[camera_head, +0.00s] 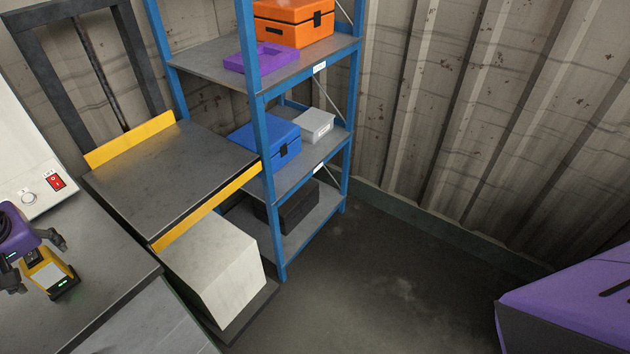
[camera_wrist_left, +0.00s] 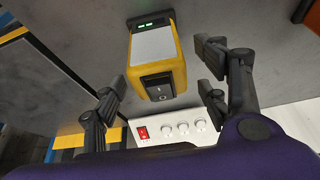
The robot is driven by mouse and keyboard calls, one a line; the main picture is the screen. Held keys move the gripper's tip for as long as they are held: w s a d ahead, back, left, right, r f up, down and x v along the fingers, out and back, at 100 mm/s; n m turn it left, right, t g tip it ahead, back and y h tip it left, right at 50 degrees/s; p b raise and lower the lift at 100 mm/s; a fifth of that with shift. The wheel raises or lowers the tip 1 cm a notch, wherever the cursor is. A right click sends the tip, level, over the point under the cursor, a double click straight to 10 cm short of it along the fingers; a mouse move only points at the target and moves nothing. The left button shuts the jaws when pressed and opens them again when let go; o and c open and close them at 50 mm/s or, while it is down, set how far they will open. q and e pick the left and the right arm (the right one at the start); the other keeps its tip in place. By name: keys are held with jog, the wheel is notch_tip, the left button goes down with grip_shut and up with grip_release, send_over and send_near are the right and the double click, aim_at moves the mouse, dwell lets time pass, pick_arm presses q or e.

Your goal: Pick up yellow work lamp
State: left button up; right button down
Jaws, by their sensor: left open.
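The yellow work lamp (camera_head: 49,274) stands on a dark grey worktop at the left edge of the head view. It has a pale side panel and green lights at one end. In the left wrist view the lamp (camera_wrist_left: 155,50) shows a black switch on its near end. My left gripper (camera_head: 36,262) is open and right at the lamp. In the wrist view its fingers (camera_wrist_left: 160,82) are spread to either side of the lamp's near end, with gaps on both sides. My right gripper is out of view.
A white control box (camera_head: 28,165) with a red switch and knobs stands close behind the lamp. A yellow-edged grey table (camera_head: 165,175) lies to the right. Beyond it is a blue shelf rack (camera_head: 268,190) with boxes. The floor (camera_head: 390,285) right of the rack is clear.

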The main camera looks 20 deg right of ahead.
pick_arm(q)
jog(key=shift+c, duration=0.3)
jog(key=shift+r, duration=0.1)
jog(key=c, duration=1.5)
jog(key=shift+o, duration=0.2)
